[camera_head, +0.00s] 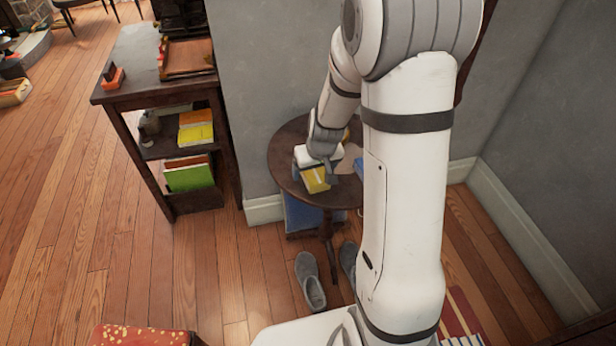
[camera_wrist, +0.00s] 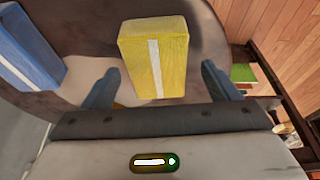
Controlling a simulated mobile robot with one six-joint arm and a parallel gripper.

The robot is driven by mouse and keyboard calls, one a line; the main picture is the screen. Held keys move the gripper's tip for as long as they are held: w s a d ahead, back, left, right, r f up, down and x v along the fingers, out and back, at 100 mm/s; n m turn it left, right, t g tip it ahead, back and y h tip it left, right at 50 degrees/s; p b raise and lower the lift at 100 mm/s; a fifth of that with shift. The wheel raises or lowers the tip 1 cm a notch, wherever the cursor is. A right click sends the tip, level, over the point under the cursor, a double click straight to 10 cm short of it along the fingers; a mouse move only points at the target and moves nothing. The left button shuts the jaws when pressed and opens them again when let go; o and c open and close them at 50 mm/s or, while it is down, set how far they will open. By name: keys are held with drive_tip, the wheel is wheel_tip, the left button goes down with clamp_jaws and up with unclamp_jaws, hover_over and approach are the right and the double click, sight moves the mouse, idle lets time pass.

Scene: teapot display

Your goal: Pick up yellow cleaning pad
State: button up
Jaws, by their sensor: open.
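The yellow cleaning pad (camera_wrist: 154,56) is a yellow block with a pale stripe. In the wrist view it lies beyond and between my gripper's fingers. In the head view the yellow pad (camera_head: 315,180) shows near the front left edge of a small round dark table (camera_head: 283,165). My gripper (camera_wrist: 163,88) is open, with one finger on each side of the pad's near end and gaps between. The gripper (camera_head: 318,165) is over the table in the head view. I cannot tell whether the fingers reach down around the pad.
A blue block (camera_wrist: 27,50) lies left of the pad in the wrist view. A dark shelf (camera_head: 150,75) with books stands left of the table. Grey walls are close behind and right. Grey slippers (camera_head: 310,280) lie on the floor in front.

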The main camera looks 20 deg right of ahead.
drive_tip(key=shift+f+b, duration=0.25)
drive_tip(key=shift+b, duration=0.05)
idle(0.4)
drive_tip(key=c, duration=1.1)
